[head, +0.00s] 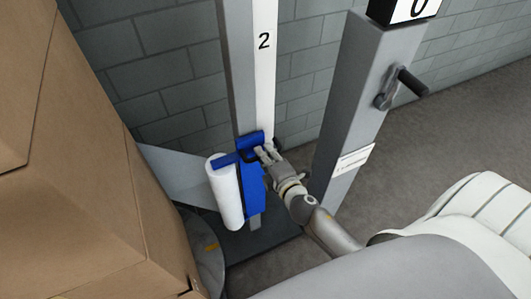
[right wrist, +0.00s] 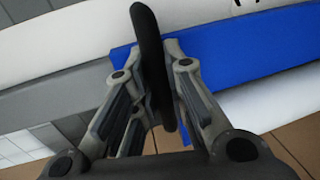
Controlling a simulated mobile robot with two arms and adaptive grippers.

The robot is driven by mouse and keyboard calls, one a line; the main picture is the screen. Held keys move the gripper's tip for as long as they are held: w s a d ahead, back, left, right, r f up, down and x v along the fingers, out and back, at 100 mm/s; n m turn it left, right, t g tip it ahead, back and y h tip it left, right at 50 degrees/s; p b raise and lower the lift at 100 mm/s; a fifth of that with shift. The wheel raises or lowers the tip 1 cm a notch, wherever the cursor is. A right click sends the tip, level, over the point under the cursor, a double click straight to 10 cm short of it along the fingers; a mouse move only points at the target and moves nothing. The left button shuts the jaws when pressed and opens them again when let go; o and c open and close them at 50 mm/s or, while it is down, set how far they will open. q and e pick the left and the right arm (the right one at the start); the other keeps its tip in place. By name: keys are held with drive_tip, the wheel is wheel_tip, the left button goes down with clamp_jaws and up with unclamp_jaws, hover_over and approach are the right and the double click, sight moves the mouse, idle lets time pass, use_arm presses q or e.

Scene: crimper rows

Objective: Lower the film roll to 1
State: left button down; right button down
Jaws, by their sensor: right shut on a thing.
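The white film roll (head: 227,195) hangs upright on the left side of a blue carriage (head: 254,192) on the grey mast. The mast's white scale strip (head: 263,85) shows a 2 (head: 264,41), well above the carriage. No 1 shows in the head view. My right gripper (head: 266,155) is at the carriage's upper right. In the right wrist view its fingers are shut on a black handle (right wrist: 150,60) in front of the blue carriage (right wrist: 235,48). A dark mark on the strip there is cut off and unreadable. My left gripper is not in view.
Stacked cardboard boxes (head: 75,180) fill the left side, close to the roll. A grey post (head: 355,100) with a black crank (head: 400,88) stands right of the mast. A grey brick wall (head: 155,60) is behind. Open floor (head: 455,115) lies at right.

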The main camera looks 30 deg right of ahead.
wheel_tip(320, 180, down, 6)
drive_tip(key=b, duration=0.4)
drive_tip(key=shift+r, duration=0.1)
drive_tip(key=c, duration=1.5)
unclamp_jaws()
drive_tip(key=shift+r, duration=0.1)
drive_tip(key=shift+o, duration=0.2)
drive_tip(key=v, duration=1.2)
